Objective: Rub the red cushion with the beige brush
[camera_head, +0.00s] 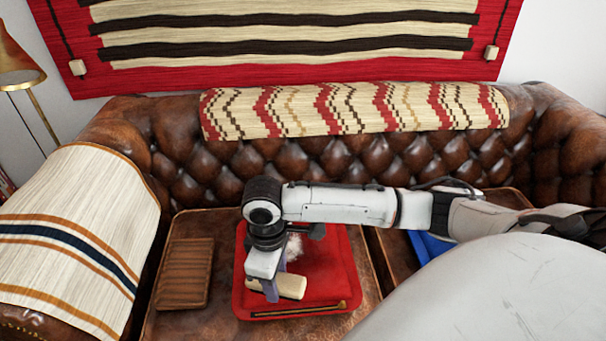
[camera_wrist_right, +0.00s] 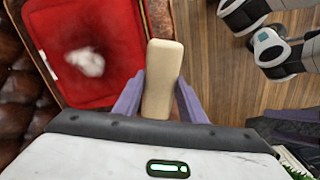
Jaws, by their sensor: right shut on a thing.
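The red cushion (camera_head: 325,265) lies on the brown leather sofa seat, with a whitish patch (camera_head: 293,246) on its upper part. In the right wrist view the cushion (camera_wrist_right: 110,40) and its patch (camera_wrist_right: 86,62) are at the upper left. My right gripper (camera_head: 277,286) is shut on the beige brush (camera_head: 292,287), over the cushion's front left part. The brush (camera_wrist_right: 162,75) points up between the purple fingers in the wrist view. Its bristles are hidden, and I cannot tell whether it touches the cushion.
A blue item (camera_head: 430,247) is partly hidden behind my right arm. The sofa back (camera_head: 290,160) rises behind, and a striped cloth (camera_head: 75,225) covers the left armrest. Wooden floor (camera_wrist_right: 215,75) shows beside the sofa.

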